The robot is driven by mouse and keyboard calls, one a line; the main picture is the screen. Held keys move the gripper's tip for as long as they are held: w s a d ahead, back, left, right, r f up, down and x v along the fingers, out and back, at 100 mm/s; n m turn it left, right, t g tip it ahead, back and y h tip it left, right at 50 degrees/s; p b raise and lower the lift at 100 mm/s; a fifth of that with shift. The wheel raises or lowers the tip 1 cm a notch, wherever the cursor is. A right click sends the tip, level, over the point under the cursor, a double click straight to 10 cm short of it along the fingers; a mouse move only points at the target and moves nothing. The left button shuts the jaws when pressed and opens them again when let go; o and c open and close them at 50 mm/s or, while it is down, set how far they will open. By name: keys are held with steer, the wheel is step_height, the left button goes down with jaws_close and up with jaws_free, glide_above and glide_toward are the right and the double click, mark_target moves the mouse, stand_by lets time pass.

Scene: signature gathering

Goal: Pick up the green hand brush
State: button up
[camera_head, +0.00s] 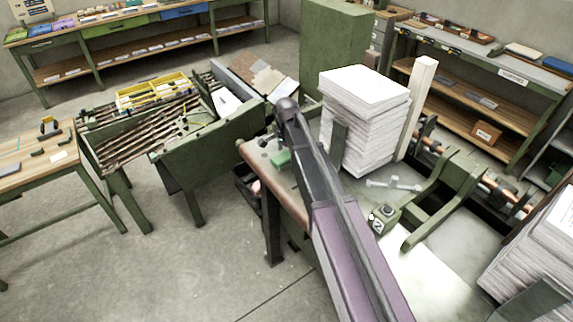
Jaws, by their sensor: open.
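A small green object (280,159) lies near the left edge of the work table (258,166), just left of my arm. It may be the green hand brush, but it is too small here to make out bristles or a handle. My arm rises from the bottom right and its dark rounded end stands above and beside the green object in the picture. My gripper cannot be made out; it seems hidden behind the arm.
A tall paper stack (365,115) stands right of my arm, beside a white post (421,90). A wrench-like tool (394,184) and a green machine frame (445,190) are farther right. A green bench (205,150) stands left. Floor is clear at lower left.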

steer(key=shift+f, duration=0.5)
steer(key=c, duration=1.3)
steer(key=shift+r, duration=0.25)
step_height(320, 180, up, 4)
steer(key=p, duration=0.3)
steer(key=shift+f, duration=0.25)
steer(key=s+d, duration=0.1)
steer(key=s, duration=0.4)
steer(key=s+d+p, duration=0.1)
steer(key=s, duration=0.4)
steer(key=s+d+r, duration=0.1)
steer(key=s, duration=0.4)
steer(key=shift+s+d+p, duration=0.15)
steer(key=shift+s+p, duration=0.15)
steer(key=shift+s, duration=0.05)
